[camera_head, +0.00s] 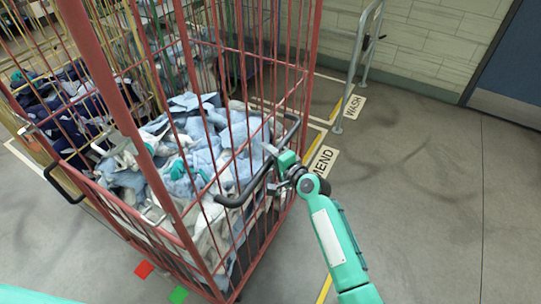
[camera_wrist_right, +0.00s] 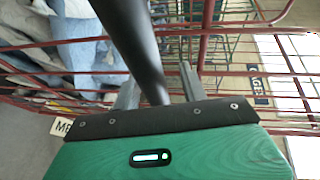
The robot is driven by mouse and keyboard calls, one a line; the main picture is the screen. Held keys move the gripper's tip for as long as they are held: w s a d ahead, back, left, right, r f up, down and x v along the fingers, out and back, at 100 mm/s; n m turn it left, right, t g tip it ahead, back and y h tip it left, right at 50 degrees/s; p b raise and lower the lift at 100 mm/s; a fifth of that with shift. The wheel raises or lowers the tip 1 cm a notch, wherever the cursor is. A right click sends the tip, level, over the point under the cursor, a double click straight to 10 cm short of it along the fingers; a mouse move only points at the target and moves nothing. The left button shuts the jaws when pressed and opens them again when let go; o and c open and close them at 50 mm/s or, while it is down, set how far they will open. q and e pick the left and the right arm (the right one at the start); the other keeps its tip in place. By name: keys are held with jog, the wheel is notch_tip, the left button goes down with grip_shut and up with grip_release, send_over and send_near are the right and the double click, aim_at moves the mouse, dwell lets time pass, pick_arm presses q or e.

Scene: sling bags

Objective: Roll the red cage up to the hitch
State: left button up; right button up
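The red cage (camera_head: 170,195) stands in front of me, filled with light blue, white and teal cloths (camera_head: 195,150). It has a black handle (camera_head: 232,200) on its right and another (camera_head: 62,182) on its left. My right gripper (camera_head: 272,160) is at the right handle. In the right wrist view the black handle bar (camera_wrist_right: 140,50) passes between the two spread fingers (camera_wrist_right: 158,90), with a gap beside the right finger. A grey tube frame (camera_head: 360,60) with a black latch stands by the wall; I cannot tell whether it is the hitch. My left gripper is out of view.
Floor labels read WASH (camera_head: 353,107) and MEND (camera_head: 323,161), with yellow lines beside them. Another cage with navy cloths (camera_head: 65,100) stands behind on the left. The right floor is clear up to a blue door (camera_head: 515,65).

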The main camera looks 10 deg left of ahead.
jog(key=shift+f, duration=0.1)
jog(key=shift+s+d, duration=0.4)
jog(key=shift+d, duration=0.05)
jog(key=b+v, duration=0.2)
jog(key=v, duration=1)
jog(key=shift+s+d+r+b, duration=0.2)
jog(key=shift+s+r+b, duration=0.05)
jog(key=shift+r+b, duration=0.05)
jog(key=shift+f, duration=0.1)
